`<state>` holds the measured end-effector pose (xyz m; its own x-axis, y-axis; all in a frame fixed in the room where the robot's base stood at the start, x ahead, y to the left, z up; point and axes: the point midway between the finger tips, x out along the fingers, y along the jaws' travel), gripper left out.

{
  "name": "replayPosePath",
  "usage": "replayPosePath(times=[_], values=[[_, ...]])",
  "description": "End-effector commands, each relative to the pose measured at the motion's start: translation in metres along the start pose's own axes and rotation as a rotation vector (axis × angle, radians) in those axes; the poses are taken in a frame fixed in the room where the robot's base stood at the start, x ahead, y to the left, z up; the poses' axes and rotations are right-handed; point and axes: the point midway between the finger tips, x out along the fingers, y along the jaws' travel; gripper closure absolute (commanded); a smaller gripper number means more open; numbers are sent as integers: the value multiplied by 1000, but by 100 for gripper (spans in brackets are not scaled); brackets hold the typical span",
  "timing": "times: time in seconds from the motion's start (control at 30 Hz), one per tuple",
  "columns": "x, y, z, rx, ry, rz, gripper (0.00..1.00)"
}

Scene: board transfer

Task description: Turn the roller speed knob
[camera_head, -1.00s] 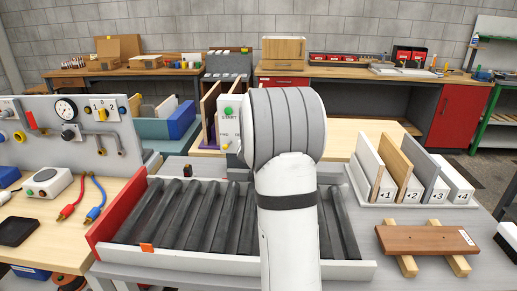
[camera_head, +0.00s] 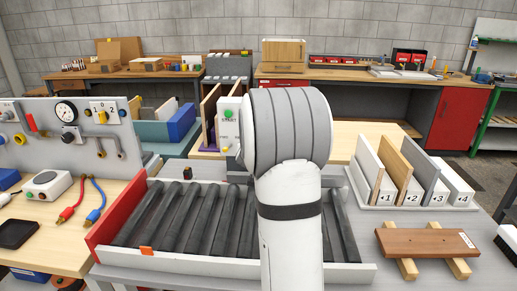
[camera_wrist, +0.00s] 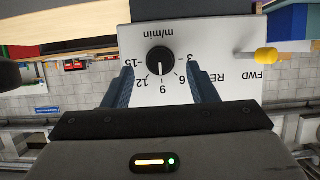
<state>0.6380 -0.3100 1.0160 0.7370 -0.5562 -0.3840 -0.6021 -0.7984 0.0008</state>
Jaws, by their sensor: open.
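The roller speed knob (camera_wrist: 160,60) is a round black dial with a white pointer line on a white panel (camera_wrist: 225,88). It shows upside down in the wrist view. The pointer is at the 9 mark on a scale from 3 to 15 labelled m/min. My gripper (camera_wrist: 160,73) is open, with one dark blue finger on each side of the knob and a visible gap to both. In the head view the white control box (camera_head: 228,122) with a green START button stands behind the rollers; my arm hides the knob and my gripper there.
A yellow switch (camera_wrist: 266,56) marked FWD and REV sits beside the knob. The roller conveyor (camera_head: 190,215) lies below my arm. A rack of numbered boards (camera_head: 410,172) stands at right, near a brown board (camera_head: 425,242) on two wooden strips.

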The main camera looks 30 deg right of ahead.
Motion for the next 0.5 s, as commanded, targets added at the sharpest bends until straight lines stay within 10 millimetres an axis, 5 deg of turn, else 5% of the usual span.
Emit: replayPosePath(times=[0.23,0.5], values=[[-42,0,-1,1,2,0,48],[-58,1,1,1,-1,1,48]])
